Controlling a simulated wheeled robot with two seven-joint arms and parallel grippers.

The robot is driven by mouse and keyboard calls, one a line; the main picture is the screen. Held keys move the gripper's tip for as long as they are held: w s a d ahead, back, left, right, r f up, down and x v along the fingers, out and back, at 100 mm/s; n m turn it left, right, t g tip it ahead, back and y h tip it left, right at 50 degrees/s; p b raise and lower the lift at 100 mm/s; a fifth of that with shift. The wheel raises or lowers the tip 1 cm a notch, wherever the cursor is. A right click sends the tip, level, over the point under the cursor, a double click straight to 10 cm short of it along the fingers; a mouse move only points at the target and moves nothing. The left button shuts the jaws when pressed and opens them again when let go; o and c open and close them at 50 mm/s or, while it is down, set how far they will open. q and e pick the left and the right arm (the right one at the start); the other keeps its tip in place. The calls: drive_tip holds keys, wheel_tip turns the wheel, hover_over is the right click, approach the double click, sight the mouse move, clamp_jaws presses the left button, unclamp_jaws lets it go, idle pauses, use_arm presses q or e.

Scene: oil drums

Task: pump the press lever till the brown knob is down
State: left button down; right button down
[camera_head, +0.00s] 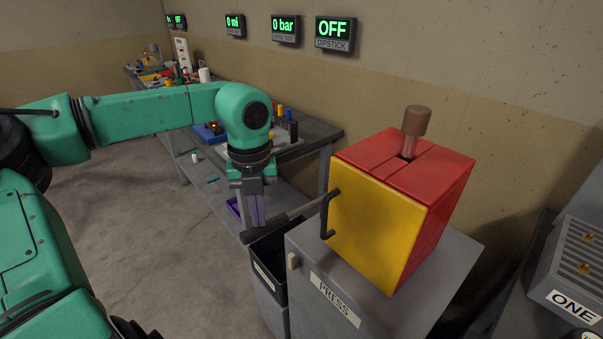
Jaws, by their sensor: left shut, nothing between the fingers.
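The press is a red and yellow box (375,235) on a grey cabinet labelled PRESS. The brown knob (416,120) stands raised on a pale rod above the slot in the red top. The press lever (287,218) is a grey bar that sticks out to the left of the press, roughly level, with a dark end. My left gripper (258,222) points down with its fingers shut and empty. Its fingertips are at the lever near the dark end; I cannot tell whether they touch it. My right gripper is not in view.
A black bin (268,262) stands below the lever, against the cabinet. A black handle (327,213) juts from the yellow front. A workbench (318,132) with several small items runs along the wall behind. A grey vented unit labelled ONE (575,262) is at the right.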

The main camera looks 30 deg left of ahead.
use_arm(q)
wheel_tip(320, 180, up, 13)
drive_tip(key=w+p, duration=0.2)
drive_tip(key=p, duration=0.6)
drive_tip(key=shift+w+d+f, duration=0.15)
drive_tip(key=shift+w+d, duration=0.05)
drive_tip(key=shift+d, duration=0.2)
